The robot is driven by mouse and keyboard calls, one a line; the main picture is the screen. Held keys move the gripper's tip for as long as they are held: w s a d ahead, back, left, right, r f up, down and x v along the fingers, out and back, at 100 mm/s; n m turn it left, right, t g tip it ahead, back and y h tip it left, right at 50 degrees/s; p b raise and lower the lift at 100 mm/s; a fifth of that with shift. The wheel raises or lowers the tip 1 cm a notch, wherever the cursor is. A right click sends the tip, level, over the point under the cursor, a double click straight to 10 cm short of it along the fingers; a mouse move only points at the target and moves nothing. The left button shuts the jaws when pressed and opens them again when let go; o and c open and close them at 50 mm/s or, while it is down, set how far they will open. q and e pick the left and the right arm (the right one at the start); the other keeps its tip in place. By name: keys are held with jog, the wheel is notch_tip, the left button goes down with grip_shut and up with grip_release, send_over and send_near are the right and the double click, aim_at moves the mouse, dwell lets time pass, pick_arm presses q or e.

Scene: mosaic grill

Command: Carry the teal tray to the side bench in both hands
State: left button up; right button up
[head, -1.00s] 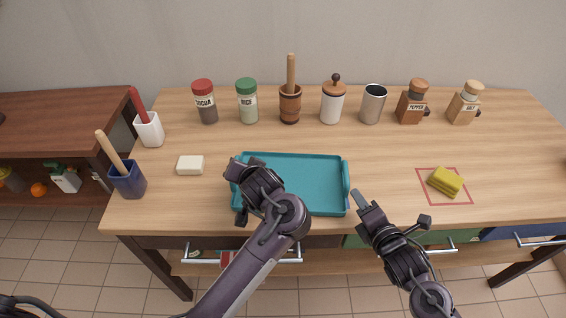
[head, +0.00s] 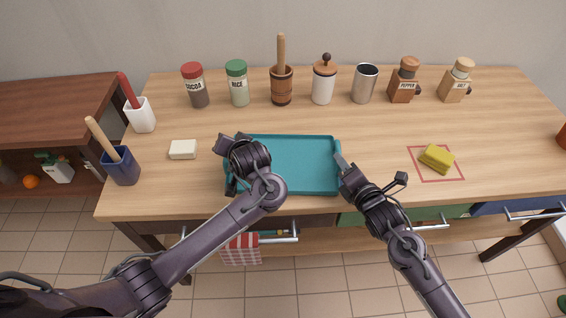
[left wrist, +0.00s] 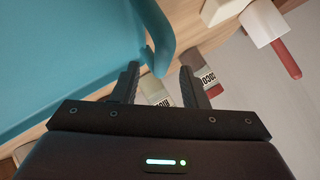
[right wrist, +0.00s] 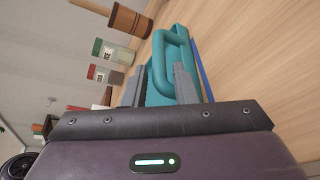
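The teal tray (head: 295,165) lies flat on the wooden worktop and looks empty. My left gripper (head: 228,160) is at its left end, partly hiding that end. In the left wrist view the left gripper (left wrist: 158,72) is open, with the end of the teal tray's handle (left wrist: 160,40) at the gap between its fingers. My right gripper (head: 342,163) is at the tray's right end. In the right wrist view the right gripper (right wrist: 160,80) is open, with the tray handle (right wrist: 172,62) between its fingers. A lower dark wooden bench (head: 60,105) stands at the left.
A cocoa jar (head: 195,88), rice jar (head: 237,85), mortar (head: 281,88) and other containers line the back. A white block (head: 183,149) and blue utensil pot (head: 121,167) are left of the tray. A yellow sponge (head: 437,158) lies right, in a red square.

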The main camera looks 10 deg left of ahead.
pick_arm(q)
jog(key=shift+x, duration=1.45)
pick_arm(e)
jog(key=shift+x, duration=1.45)
pick_arm(q)
jog(key=shift+s, duration=0.1)
jog(key=c, duration=0.6)
pick_arm(e)
grip_shut()
pick_arm(q)
grip_shut()
